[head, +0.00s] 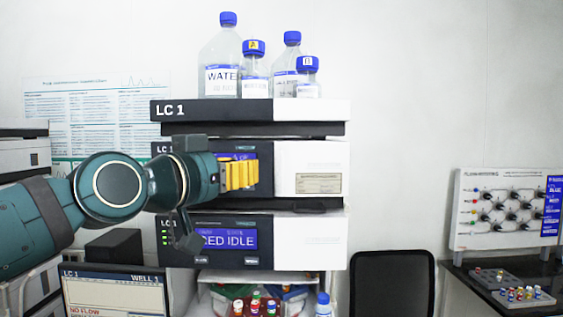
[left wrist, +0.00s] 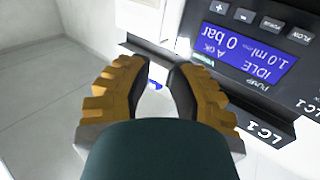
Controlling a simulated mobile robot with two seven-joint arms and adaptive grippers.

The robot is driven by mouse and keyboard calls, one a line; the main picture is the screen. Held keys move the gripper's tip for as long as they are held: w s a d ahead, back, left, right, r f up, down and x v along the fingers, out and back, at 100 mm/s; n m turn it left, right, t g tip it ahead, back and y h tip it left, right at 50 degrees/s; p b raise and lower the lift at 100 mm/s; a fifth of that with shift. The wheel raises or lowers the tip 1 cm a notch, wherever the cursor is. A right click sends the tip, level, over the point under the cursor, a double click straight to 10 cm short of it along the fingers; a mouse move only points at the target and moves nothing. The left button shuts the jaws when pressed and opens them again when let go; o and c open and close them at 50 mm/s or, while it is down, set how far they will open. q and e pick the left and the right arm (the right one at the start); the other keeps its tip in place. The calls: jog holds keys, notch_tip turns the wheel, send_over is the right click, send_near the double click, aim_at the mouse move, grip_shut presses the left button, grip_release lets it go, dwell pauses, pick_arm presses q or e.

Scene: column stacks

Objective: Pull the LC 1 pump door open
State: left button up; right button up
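The LC 1 pump (head: 311,170) is the middle module of the stack. Its white right-hand front looks closed and flush in the head view. In the left wrist view, the pump's display (left wrist: 245,50) reads IDLE and 0 bar, upside down, and part of the white front (left wrist: 140,18) shows at the top. My left gripper (head: 240,175) is in front of the pump, covering part of its dark panel. In the left wrist view my left gripper (left wrist: 160,75) has a gap between its yellow, black-padded fingers, with nothing held. Contact with the door cannot be told. My right gripper is out of view.
Several blue-capped bottles (head: 226,60) stand on the top tray (head: 311,110). The lower module (head: 310,240) is below the pump, above a shelf of vials. A monitor (head: 115,290) stands at lower left. A black chair (head: 392,283) stands right of the stack, with clear wall above it.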

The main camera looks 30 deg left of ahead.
aim_at(282, 187)
pick_arm(q)
jog(key=w, duration=0.4)
jog(key=w+p, duration=0.1)
jog(key=w, duration=0.3)
jog(key=w+p, duration=0.1)
jog(key=w, duration=0.3)
jog(key=shift+w+d+f, duration=0.1)
jog(key=shift+w+d, duration=0.15)
jog(key=shift+w, duration=0.05)
grip_shut()
